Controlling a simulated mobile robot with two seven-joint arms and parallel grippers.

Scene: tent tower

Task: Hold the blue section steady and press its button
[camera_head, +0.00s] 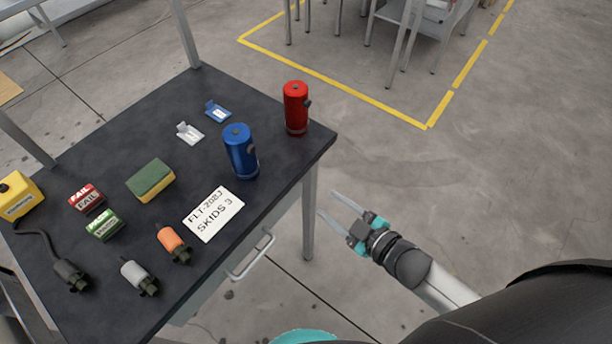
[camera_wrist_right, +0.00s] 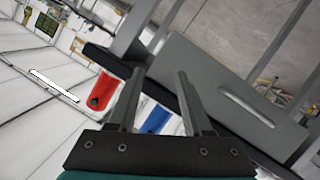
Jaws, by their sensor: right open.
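The blue section (camera_head: 240,152), an upright cylinder with a grey band near its base, stands on the dark table near its right edge. My right gripper (camera_head: 326,202) is open and empty, off the table's right side, apart from the blue section and pointing toward the table. Its fingers also show in the right wrist view (camera_wrist_right: 159,73). My left gripper is not in view.
A red section (camera_head: 296,107) stands behind and right of the blue one. A white label card (camera_head: 213,214) lies in front. A sponge, stamps, connectors and small clips lie to the left. The table's edge, leg and drawer handle (camera_head: 251,258) are near my right gripper.

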